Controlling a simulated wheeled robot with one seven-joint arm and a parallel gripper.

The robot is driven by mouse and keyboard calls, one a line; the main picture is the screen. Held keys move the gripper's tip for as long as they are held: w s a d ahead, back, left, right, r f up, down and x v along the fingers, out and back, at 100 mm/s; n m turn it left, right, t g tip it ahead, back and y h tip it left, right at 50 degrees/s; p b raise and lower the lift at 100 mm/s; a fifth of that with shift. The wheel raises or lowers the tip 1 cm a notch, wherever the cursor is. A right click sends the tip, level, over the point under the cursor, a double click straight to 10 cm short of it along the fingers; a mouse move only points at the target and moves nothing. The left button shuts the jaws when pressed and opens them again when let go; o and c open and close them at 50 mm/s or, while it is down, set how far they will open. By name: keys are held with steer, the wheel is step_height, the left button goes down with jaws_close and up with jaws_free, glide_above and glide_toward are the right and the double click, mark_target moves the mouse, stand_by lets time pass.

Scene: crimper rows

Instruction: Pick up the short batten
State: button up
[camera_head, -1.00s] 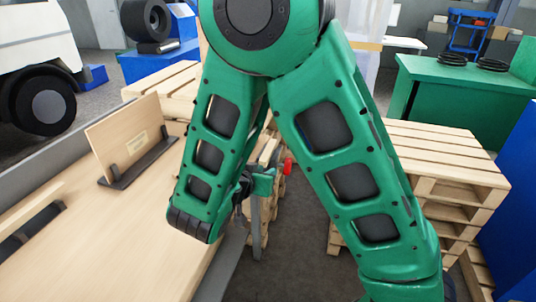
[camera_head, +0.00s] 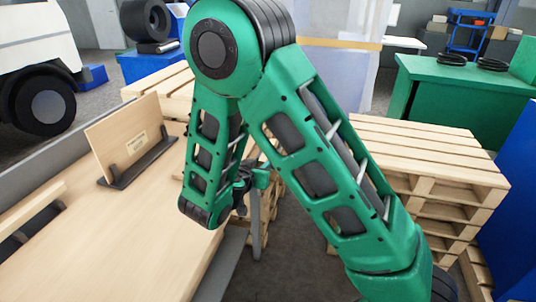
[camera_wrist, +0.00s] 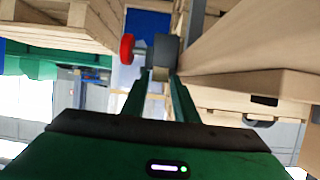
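I cannot tell for sure which piece is the short batten. A light wood strip (camera_head: 30,212) lies in a dark holder at the left edge of the head view. My gripper (camera_head: 262,178) is beyond the table's right edge, partly hidden by my arm. In the wrist view my gripper (camera_wrist: 162,82) has its two fingers apart, with background showing between them. A small tan patch shows between the tips; I cannot tell how far off it is.
The wooden table (camera_head: 120,240) fills the lower left. A wood board (camera_head: 118,134) with a small label leans upright in a dark stand on it. Stacked pallets (camera_head: 425,150) stand to the right, with a green bench (camera_head: 465,95) behind. Dark floor shows between table and pallets.

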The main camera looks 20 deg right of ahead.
steer(key=shift+x, duration=0.85)
jaws_close()
